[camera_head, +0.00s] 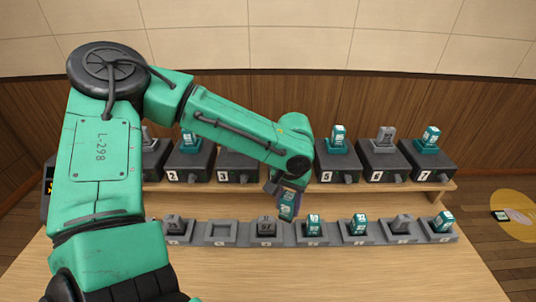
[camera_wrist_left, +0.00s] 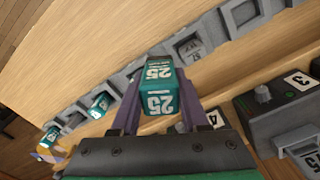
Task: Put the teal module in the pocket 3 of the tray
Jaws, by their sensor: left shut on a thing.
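My left gripper (camera_head: 286,193) is shut on a teal module (camera_head: 288,207), held above the tray and in front of the back shelf. The grey tray (camera_head: 245,240) is a long row of pockets. The second pocket from the left (camera_head: 222,232) looks empty; an empty pocket (camera_wrist_left: 241,16) also shows in the wrist view. The pocket labels are too small to read. My right gripper is not in view.
Other tray pockets hold teal modules (camera_head: 357,226) and grey modules (camera_head: 175,223). Numbered dark stations (camera_head: 340,165) stand on a shelf behind, several with modules on top. My left arm hides part of the shelf. The wooden table in front of the tray (camera_head: 330,275) is clear.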

